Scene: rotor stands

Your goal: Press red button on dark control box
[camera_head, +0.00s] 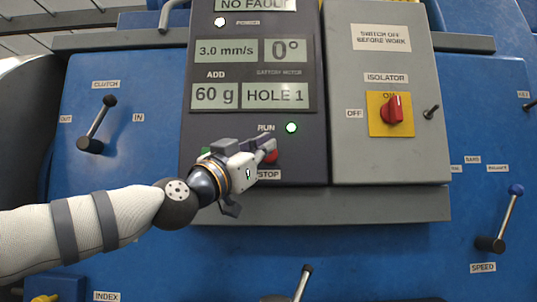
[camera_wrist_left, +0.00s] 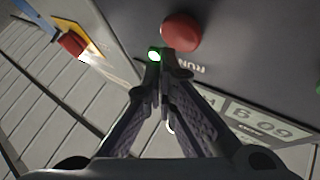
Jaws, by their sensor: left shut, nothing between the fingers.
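The dark control box (camera_head: 225,125) stands at the centre of the head view, with lit readouts and a green lamp (camera_head: 291,127) marked RUN. The red button (camera_head: 272,156) sits above the STOP label, partly hidden by my left gripper (camera_head: 268,146). The red button also shows in the left wrist view (camera_wrist_left: 181,32), round and domed, just beyond the fingertips. My left gripper is shut and empty, its tips close to the button. I cannot tell whether they touch it. A green button (camera_head: 207,152) is partly covered by the gripper. My right gripper is not in view.
A grey isolator box (camera_head: 350,150) with a red rotary switch (camera_head: 393,109) stands just right. A clutch lever (camera_head: 98,125) is at left and a speed lever (camera_head: 500,225) at right on the blue panel (camera_head: 400,250). Another lever (camera_head: 303,283) rises at the bottom.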

